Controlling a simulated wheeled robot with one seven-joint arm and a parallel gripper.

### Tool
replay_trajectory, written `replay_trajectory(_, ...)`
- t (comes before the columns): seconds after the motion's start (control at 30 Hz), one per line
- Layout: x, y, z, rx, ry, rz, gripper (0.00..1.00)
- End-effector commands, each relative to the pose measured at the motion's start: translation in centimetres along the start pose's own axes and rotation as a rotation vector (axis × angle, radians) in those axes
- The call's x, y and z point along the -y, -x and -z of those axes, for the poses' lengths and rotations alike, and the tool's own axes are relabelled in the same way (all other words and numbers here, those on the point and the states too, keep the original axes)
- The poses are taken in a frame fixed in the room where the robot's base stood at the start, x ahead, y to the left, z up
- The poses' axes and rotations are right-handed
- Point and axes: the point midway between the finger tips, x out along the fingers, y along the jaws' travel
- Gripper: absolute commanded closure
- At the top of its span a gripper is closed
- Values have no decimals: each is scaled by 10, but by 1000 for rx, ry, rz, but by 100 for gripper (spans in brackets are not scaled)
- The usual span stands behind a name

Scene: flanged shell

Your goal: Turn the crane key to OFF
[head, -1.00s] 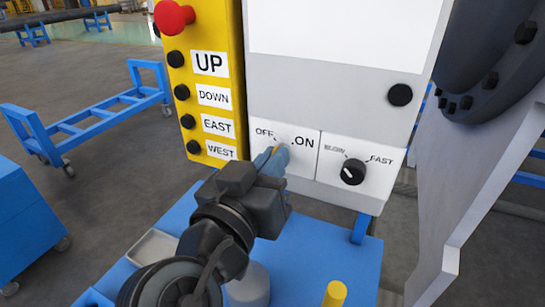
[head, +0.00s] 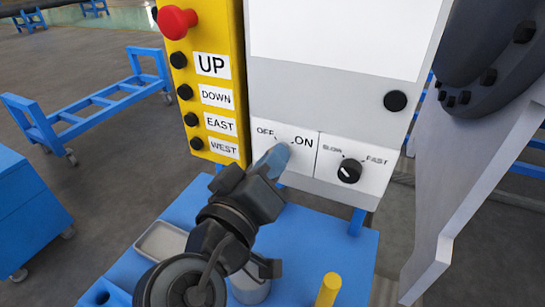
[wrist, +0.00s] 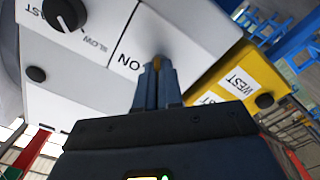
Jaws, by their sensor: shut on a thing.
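The OFF/ON key panel (head: 268,165) is a white plate at the lower left of the grey control box. The OFF label shows at its upper left and ON at its right. My gripper (head: 278,156) is at this panel, its blue fingers between and just below the labels. In the wrist view the fingers (wrist: 156,72) are close together, shut on the crane key (wrist: 157,61). Only a small brownish-yellow bit of the key shows at the fingertips. The fingers hide the rest, so I cannot tell which way it points.
A SLOW/FAST knob (head: 349,171) sits right of the key panel. A yellow pendant (head: 206,60) with a red button (head: 177,21) and several black buttons stands left. Below are a blue table (head: 325,245), a grey tray (head: 161,240) and a yellow peg (head: 328,290).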

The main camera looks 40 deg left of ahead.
Motion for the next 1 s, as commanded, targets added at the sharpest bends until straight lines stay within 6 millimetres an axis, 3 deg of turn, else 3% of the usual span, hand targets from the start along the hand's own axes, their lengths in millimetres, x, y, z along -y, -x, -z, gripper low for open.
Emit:
replay_trajectory(0.37,1,0,-1,1,5,2,100)
replay_trajectory(0.4,1,0,-1,1,5,2,93)
replay_trajectory(0.67,1,0,0,0,4,1,68)
replay_trajectory(1.0,1,7,-1,-1,3,2,68)
